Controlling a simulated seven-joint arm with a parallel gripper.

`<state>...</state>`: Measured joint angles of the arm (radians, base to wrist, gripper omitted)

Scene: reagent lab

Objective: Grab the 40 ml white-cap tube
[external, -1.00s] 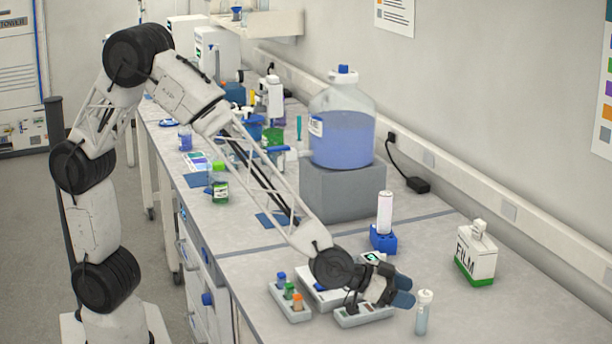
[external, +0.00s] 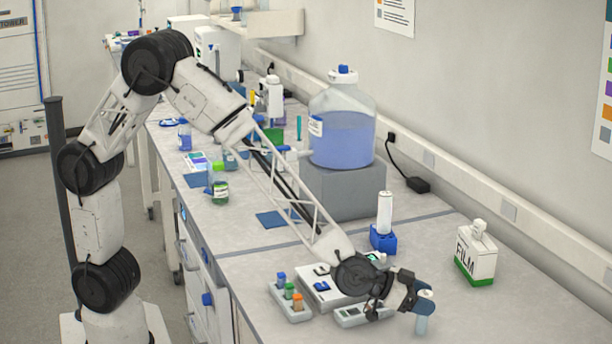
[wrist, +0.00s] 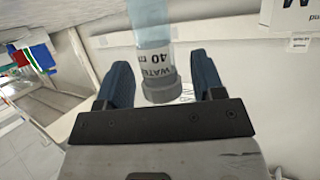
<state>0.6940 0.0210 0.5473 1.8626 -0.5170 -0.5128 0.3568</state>
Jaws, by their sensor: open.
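In the wrist view the clear tube (wrist: 150,20) has a white label reading "WATER 40", with the text cut off at the side, and a greyish-white cap (wrist: 162,87). My gripper (wrist: 160,75) is open, with one blue finger on each side of the tube's cap end. Gaps show between the fingers and the tube.
A small rack (external: 292,312) with blue-, green- and orange-capped tubes stands left of my gripper, near low grey devices (external: 350,316). A FILM container (external: 476,255) and a blue stand (external: 383,240) are behind.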

